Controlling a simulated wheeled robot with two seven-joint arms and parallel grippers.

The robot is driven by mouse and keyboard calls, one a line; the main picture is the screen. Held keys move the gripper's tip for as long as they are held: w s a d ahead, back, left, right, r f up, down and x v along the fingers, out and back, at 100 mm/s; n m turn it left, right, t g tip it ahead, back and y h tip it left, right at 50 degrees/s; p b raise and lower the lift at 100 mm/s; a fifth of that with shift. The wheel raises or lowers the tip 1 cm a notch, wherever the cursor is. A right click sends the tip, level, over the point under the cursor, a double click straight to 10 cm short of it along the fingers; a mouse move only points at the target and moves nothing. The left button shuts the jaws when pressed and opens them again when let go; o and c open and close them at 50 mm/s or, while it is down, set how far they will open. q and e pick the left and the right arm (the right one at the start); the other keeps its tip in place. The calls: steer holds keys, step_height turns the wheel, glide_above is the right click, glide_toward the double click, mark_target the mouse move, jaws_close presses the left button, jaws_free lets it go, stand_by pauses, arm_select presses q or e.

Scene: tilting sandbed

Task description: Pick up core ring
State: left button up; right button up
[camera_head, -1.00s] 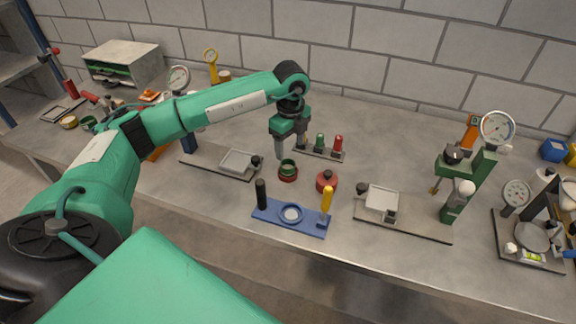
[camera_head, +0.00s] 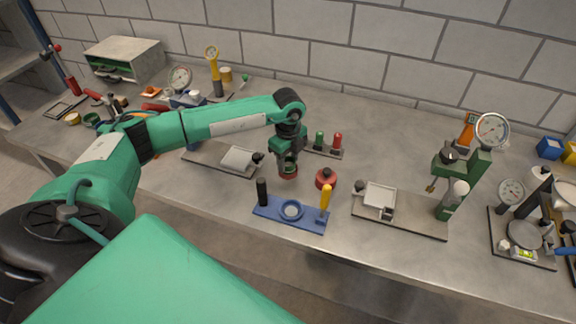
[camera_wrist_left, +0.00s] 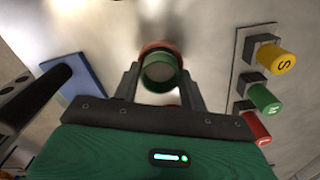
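A small green ring (camera_wrist_left: 160,72), which I take to be the core ring, stands upright on a wider red base (camera_wrist_left: 160,47). In the head view the red base (camera_head: 288,175) shows below my left gripper (camera_head: 288,164), which mostly hides the green ring. My left gripper (camera_wrist_left: 159,76) also shows in the wrist view, its fingers apart on either side of the ring. I cannot tell whether they touch it. My right gripper is not in view.
A red knobbed lid (camera_head: 326,179) stands close by at right. A blue stand (camera_head: 274,211) with black and yellow posts is in front. A rack (camera_head: 322,149) with coloured plugs is behind. A white tray (camera_head: 240,159) stands at left, and another (camera_head: 379,196) at right.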

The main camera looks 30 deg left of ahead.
arm_select(q)
steer(key=c, duration=0.5)
steer(key=shift+o, duration=0.2)
steer(key=shift+r, duration=0.1)
